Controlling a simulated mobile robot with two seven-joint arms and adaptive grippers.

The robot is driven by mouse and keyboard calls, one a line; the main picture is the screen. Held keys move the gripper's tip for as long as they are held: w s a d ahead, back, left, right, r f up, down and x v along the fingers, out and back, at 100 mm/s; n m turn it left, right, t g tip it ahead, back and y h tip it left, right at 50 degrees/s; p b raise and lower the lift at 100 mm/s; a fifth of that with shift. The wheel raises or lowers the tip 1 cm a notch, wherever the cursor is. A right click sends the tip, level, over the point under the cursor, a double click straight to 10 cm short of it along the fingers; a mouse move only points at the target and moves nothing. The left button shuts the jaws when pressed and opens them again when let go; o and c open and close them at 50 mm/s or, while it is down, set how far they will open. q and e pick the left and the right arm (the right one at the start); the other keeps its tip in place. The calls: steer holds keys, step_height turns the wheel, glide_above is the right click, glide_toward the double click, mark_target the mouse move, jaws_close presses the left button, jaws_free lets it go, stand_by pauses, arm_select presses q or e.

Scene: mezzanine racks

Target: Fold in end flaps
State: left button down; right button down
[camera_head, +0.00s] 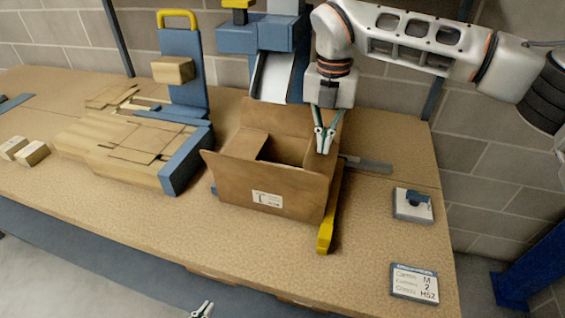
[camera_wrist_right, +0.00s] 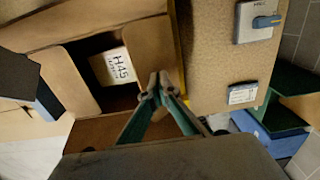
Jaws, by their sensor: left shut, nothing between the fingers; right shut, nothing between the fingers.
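An open brown cardboard box (camera_head: 289,183) stands on the bench, with a white label on its front. Its back flap (camera_head: 285,115) stands up, and its front flap leans outward. An end flap (camera_head: 247,143) at the left lies partly over the opening. My right gripper (camera_head: 323,150) is shut and empty at the box's right end, close to the right end flap (camera_wrist_right: 149,45); I cannot tell whether they touch. A white label marked H45 (camera_wrist_right: 121,66) shows inside the box in the right wrist view. My left gripper (camera_head: 203,312) is shut at the bottom edge, away from the box.
Flat cardboard blanks (camera_head: 115,140) lie left of the box by a blue guide (camera_head: 187,160). A yellow-tipped bar (camera_head: 327,232) lies along the box's right side. A small switch unit (camera_head: 413,207) and an order sign (camera_head: 414,283) are at the right. Small blocks (camera_head: 32,153) sit far left.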

steer(key=shift+r+p, duration=0.9)
steer(key=shift+r, duration=0.55)
step_height(320, 180, up, 2)
steer(key=shift+r+p, duration=0.1)
steer(key=shift+p, duration=0.25)
steer(key=shift+r, duration=1)
